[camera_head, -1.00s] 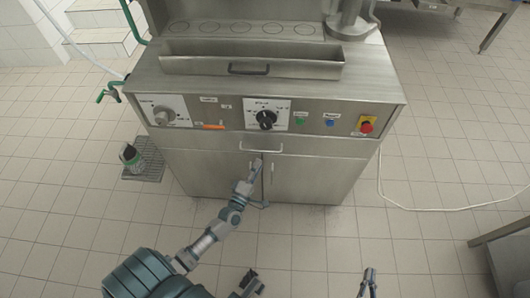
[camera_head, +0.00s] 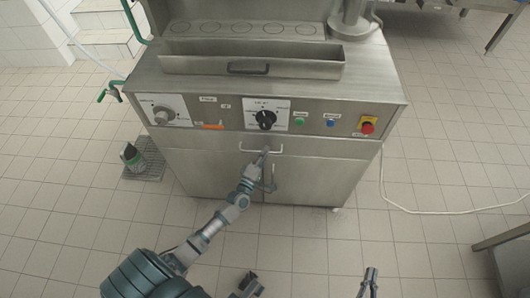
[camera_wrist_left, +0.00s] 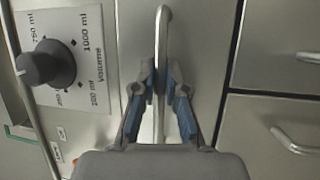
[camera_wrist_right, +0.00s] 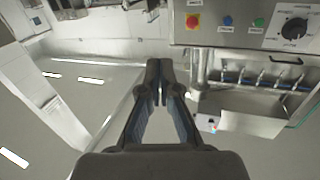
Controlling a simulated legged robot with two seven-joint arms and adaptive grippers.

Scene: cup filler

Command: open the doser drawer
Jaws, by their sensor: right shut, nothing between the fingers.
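The doser drawer (camera_head: 215,143) is the narrow steel front below the control panel, and it looks flush with the cabinet. Its light bar handle (camera_head: 277,149) shows in the head view. In the left wrist view the handle (camera_wrist_left: 163,25) runs upright between the fingers. My left gripper (camera_head: 265,154) is at the handle; its fingers (camera_wrist_left: 160,85) are drawn in close on both sides of the bar, shut on it. My right gripper (camera_head: 370,270) is far from the drawer, low in the head view. Its fingers (camera_wrist_right: 159,80) are together and empty.
Above the drawer are a black volume knob (camera_head: 265,119), a grey knob (camera_head: 163,116) and a red stop button (camera_head: 367,127). Cabinet doors (camera_head: 312,182) lie below. A white cable (camera_head: 440,211) crosses the floor at right.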

